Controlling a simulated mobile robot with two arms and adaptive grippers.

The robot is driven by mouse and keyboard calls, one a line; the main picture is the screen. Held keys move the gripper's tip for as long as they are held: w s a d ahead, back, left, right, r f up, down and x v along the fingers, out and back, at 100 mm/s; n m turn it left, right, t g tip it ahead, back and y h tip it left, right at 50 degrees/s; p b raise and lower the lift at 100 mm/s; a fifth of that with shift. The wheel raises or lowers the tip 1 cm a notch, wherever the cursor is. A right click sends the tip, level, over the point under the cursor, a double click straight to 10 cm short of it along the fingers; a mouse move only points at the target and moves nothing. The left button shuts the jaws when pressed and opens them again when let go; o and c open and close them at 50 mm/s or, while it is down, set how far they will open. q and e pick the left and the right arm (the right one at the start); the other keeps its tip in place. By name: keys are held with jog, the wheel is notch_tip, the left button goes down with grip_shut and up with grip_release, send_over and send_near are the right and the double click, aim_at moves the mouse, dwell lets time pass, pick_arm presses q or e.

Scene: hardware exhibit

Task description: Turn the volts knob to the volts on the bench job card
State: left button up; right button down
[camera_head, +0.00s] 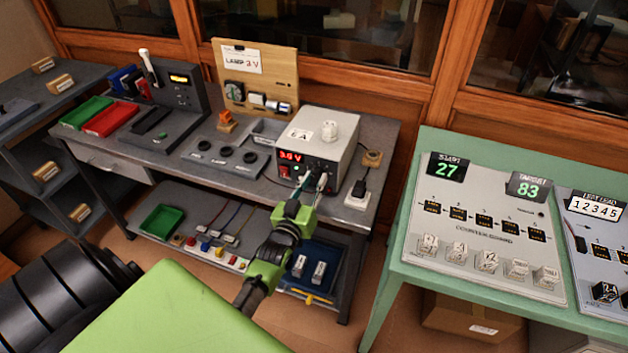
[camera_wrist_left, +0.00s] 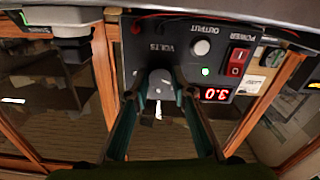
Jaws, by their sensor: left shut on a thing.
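The power supply (camera_head: 338,158) stands at the right end of the grey bench, its red display (camera_head: 290,155) reading 3.0. In the left wrist view, upside down, the display (camera_wrist_left: 216,94) also reads 3.0, beside a lit green light. The volts knob (camera_wrist_left: 158,80) sits under the VOLTS label. My left gripper (camera_head: 313,182) is at the supply's front; in the wrist view its fingers (camera_wrist_left: 160,88) are shut on the knob, one on each side. The job card (camera_head: 241,59) on the upright wooden board reads "LAMP 3 V". My right gripper is not in view.
A green table (camera_head: 400,255) with counter boards stands right, across a gap.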

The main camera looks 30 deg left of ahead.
pick_arm(q)
jog(key=shift+n, duration=1.1)
jog(key=o, duration=1.1)
jog(key=v, duration=1.2)
jog(key=shift+d, duration=0.1)
